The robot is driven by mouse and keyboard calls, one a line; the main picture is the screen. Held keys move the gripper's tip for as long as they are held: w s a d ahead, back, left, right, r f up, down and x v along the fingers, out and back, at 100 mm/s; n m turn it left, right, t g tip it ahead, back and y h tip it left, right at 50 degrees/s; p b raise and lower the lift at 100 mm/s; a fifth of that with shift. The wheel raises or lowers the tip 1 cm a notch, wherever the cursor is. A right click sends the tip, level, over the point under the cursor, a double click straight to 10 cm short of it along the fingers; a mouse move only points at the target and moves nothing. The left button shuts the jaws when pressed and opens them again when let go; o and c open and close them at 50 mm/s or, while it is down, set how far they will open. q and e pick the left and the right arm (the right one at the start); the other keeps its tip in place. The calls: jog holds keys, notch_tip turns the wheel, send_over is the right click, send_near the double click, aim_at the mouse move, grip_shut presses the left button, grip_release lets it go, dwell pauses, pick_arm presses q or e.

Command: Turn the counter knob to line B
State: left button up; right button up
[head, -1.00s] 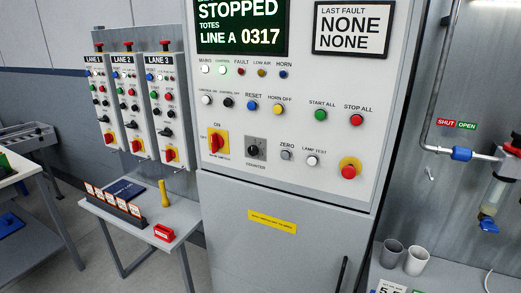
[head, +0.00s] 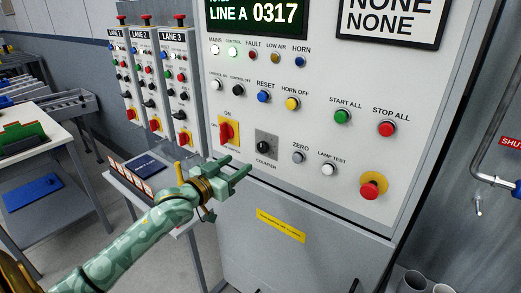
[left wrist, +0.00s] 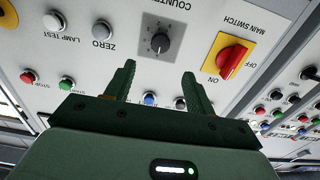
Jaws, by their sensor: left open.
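The counter knob (head: 263,147) is a small black knob on a grey square plate, low on the panel between the red main switch and the ZERO button. It also shows in the left wrist view (left wrist: 160,43), upside down, beyond the fingertips. The display (head: 257,13) reads LINE A 0317. My left gripper (head: 238,170) is open and empty, just below and left of the knob, apart from it. In the left wrist view the two green fingers (left wrist: 159,72) point at the panel with the knob between their lines. My right gripper is not in view.
The red main switch (head: 226,132) on its yellow plate sits left of the knob. The ZERO button (head: 298,157), LAMP TEST button (head: 328,169) and red emergency button (head: 370,188) lie to the right. A small table (head: 124,181) stands left, below the lane boxes.

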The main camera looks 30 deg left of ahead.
aim_at(261, 148)
pick_arm(q)
jog(key=w, duration=0.3)
jog(key=w+b, duration=0.1)
jog(key=w, duration=0.6)
jog(key=shift+w+d+f+b, duration=0.1)
jog(key=shift+w+d+b, duration=0.2)
jog(key=shift+d+b, duration=0.1)
jog(key=shift+w, duration=0.35)
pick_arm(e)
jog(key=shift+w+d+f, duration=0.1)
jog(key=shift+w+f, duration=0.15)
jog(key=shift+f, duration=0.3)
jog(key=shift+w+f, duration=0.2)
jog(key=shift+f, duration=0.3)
pick_arm(q)
jog(key=c, duration=1)
